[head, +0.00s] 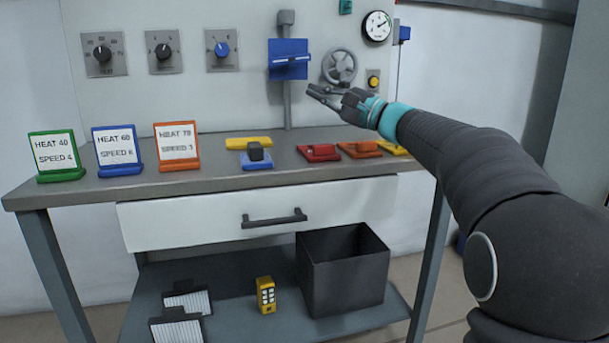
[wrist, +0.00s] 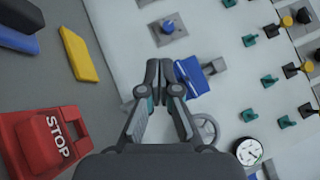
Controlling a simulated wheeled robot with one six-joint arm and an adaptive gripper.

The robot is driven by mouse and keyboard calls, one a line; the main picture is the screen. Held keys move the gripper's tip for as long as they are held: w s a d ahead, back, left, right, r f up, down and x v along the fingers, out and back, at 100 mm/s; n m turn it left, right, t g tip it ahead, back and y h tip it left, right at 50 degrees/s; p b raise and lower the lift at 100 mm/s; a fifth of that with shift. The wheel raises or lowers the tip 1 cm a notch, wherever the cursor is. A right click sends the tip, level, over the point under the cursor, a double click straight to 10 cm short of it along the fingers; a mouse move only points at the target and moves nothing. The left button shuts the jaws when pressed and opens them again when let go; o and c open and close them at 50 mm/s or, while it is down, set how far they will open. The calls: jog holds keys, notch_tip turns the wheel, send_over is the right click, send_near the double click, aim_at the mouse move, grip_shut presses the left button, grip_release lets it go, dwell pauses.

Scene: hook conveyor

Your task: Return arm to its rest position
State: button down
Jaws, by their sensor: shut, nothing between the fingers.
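My gripper (head: 318,95) is at the end of my arm, which reaches in from the right in the head view. It hangs above the bench, in front of the wall panel, just below and right of a blue bracket (head: 288,60). In the wrist view the fingers of my gripper (wrist: 166,68) are together, with nothing held between them. The blue bracket (wrist: 192,75) shows behind the fingertips there; I cannot tell the exact gap.
The bench (head: 222,150) carries three signs, including a green-framed one (head: 57,155). Colored blocks lie right of them, including a red STOP block (wrist: 50,140). A handwheel (head: 339,67) and gauge (head: 377,26) are near my gripper. A dark bin (head: 345,275) stands below.

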jog(key=s+a+f+n+g+h+p, duration=0.1)
jog(key=s+f+n+g+h+p, duration=0.1)
jog(key=s+f+h, duration=0.5)
jog(key=s+a+f+n+g+h+p, duration=0.1)
jog(key=s+f+n+g+p, duration=0.3)
jog(key=s, duration=0.7)
jog(key=s+d+f+n+h+p, duration=0.1)
jog(key=s+d+f+h, duration=0.4)
jog(key=s, duration=0.5)
jog(key=s+d+f+n+h+p, duration=0.2)
jog(key=s+d+f+h, duration=0.2)
jog(key=s+d+f, duration=0.5)
jog(key=shift+s+d+f+n+h, duration=0.35)
jog(key=shift+s+f, duration=0.55)
jog(key=shift+s, duration=0.3)
jog(key=c, duration=1.9)
grip_release()
